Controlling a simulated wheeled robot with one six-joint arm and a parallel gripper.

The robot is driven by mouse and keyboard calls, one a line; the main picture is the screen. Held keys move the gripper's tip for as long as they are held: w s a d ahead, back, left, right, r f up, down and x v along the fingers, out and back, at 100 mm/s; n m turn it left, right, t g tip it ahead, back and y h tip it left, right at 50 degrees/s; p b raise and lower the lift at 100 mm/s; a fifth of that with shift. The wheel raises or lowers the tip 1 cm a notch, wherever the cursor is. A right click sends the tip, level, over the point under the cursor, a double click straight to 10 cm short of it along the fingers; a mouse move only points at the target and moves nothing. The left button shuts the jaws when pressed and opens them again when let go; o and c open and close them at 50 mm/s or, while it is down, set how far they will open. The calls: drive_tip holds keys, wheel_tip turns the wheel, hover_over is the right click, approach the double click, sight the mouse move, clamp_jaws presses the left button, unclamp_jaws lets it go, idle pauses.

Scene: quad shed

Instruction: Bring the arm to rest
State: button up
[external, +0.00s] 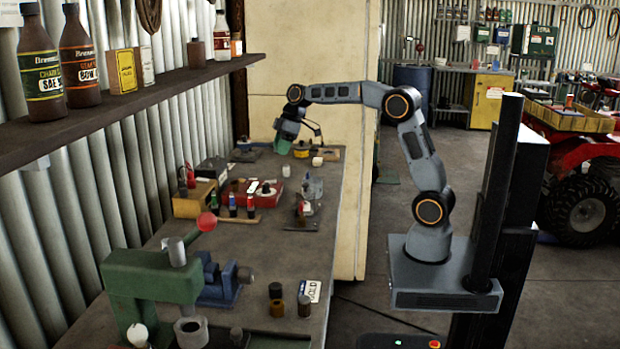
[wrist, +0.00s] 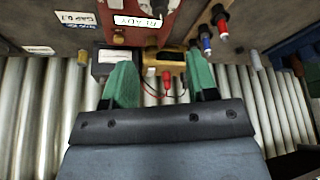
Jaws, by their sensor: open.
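My arm reaches from its mount at the right over the far part of the workbench (external: 255,250) in the external view, its upper links raised. My gripper (external: 283,144) hangs from the wrist with its green fingers pointing down, near the far end of the bench. In the wrist view my gripper (wrist: 161,75) shows two green fingers spread wide apart with nothing held between them. A red plug with thin leads (wrist: 166,82) and a yellow box (wrist: 172,58) show beyond the gap. I cannot tell the height of the fingertips above the bench in the external view.
A red box (external: 250,192), bottles, and a green press (external: 150,285) with a blue vise (external: 220,283) stand along the bench. A shelf (external: 130,100) with bottles runs along the corrugated wall. A cream panel (external: 308,60) stands behind my gripper. Floor right of the bench is mostly clear.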

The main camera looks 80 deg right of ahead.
drive_tip(key=s+a+f+m+h, duration=0.1)
drive_tip(key=s+a+m, duration=0.1)
drive_tip(key=s+a, duration=0.95)
drive_tip(key=s+a+f+m, duration=0.1)
drive_tip(key=s+a+f, duration=0.1)
drive_tip(key=s, duration=0.4)
drive_tip(key=s+a+f+m, duration=0.1)
drive_tip(key=s+a+f, duration=0.1)
drive_tip(key=s+f, duration=0.2)
drive_tip(key=s, duration=0.2)
drive_tip(key=shift+s+a+f+g+h+p, duration=0.25)
drive_tip(key=shift+s+g+h+p, duration=0.05)
drive_tip(key=shift+s+p, duration=0.05)
